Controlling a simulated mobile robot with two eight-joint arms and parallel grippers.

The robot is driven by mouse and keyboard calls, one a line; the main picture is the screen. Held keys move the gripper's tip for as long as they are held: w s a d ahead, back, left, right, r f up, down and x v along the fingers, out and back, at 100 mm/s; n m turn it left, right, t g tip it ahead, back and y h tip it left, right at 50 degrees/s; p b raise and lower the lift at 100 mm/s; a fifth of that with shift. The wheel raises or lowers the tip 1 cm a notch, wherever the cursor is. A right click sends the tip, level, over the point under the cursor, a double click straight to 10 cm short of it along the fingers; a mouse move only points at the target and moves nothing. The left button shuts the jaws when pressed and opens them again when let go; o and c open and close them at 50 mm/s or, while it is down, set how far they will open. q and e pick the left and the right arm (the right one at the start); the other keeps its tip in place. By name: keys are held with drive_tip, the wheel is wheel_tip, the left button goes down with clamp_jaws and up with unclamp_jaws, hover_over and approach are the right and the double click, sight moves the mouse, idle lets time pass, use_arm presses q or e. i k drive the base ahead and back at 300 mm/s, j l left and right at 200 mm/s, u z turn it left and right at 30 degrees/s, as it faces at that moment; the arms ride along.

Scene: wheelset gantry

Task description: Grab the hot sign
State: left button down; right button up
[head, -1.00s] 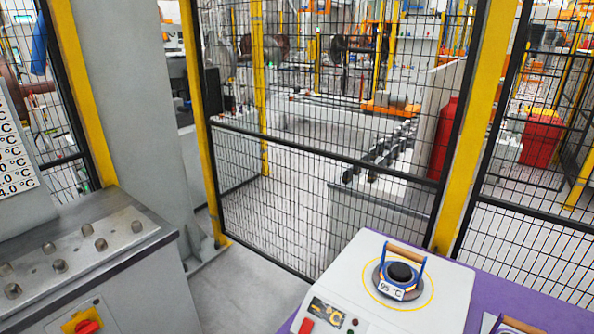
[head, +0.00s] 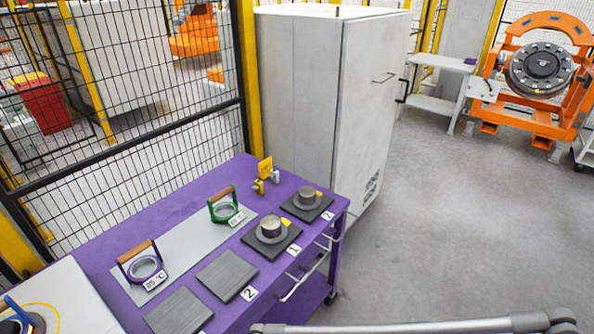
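A small yellow sign (head: 265,170) stands upright near the back edge of the purple-topped bench (head: 185,212). Small yellow parts sit at its foot. Its marking is too small to read, so I cannot confirm from its face that it is the hot sign. Neither of my grippers is in view.
The bench also holds a green ring with a handle (head: 226,208), a purple ring with a handle (head: 142,265), dark plates (head: 228,274) and metal cylinders (head: 271,226). A grey cabinet (head: 300,90) stands behind. Mesh fencing (head: 120,90) runs along the left. Floor at right (head: 450,220) is clear.

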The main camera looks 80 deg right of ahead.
sight(265, 167)
drive_tip(key=z, duration=2.4)
drive_tip(key=u, duration=1.05)
drive_tip(key=i+l+u, duration=0.1)
drive_tip(key=l+u, duration=1.1)
drive_tip(key=l, duration=0.35)
drive_tip(key=k+l+u, duration=0.25)
drive_tip(key=l, duration=0.75)
drive_tip(key=k+l, duration=0.15)
drive_tip(key=l, duration=0.8)
drive_tip(key=k+u, duration=0.05)
